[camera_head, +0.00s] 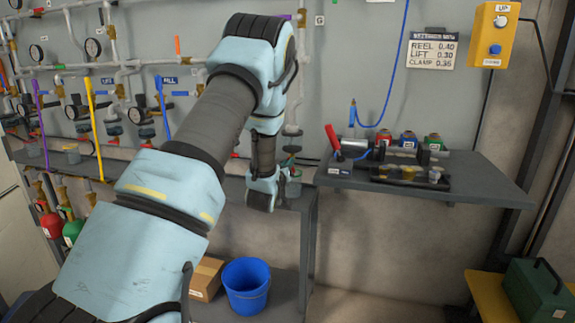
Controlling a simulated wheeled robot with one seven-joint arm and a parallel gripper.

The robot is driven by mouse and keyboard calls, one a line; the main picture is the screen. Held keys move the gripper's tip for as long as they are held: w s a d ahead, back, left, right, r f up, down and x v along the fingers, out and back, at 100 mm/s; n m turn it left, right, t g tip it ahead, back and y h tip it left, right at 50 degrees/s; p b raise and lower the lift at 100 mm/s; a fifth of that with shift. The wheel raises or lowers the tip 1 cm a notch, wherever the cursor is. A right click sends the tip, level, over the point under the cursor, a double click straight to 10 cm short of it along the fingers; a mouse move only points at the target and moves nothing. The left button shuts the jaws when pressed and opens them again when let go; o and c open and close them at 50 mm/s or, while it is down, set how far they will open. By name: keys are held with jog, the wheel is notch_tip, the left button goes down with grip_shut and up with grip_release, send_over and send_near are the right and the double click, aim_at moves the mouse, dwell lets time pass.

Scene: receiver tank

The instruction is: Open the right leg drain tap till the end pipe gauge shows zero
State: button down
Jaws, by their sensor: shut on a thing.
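My forearm crosses the middle of the view, and my wrist hangs down in front of the right-hand pipe leg (292,125). My gripper (282,174) is mostly hidden behind the wrist, low on that leg. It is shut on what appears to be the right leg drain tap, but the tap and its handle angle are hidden. A small grey tin (294,187) with a reddish rim stands just below, on the shelf. Several round gauges show on the left, one a white-faced gauge (92,47). I cannot tell which is the end pipe gauge, and no needle is readable.
A dark shelf (470,185) with a red-handled tool (333,140) and several small coloured blocks juts out right of my wrist. Below are a blue bucket (246,285) and a cardboard box (207,277). Yellow (92,120) and blue (162,105) bars stand left of my arm.

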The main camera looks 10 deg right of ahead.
jog(key=shift+n+b, duration=3.05)
jog(key=shift+n, duration=3.55)
jog(key=c, duration=0.9)
grip_release()
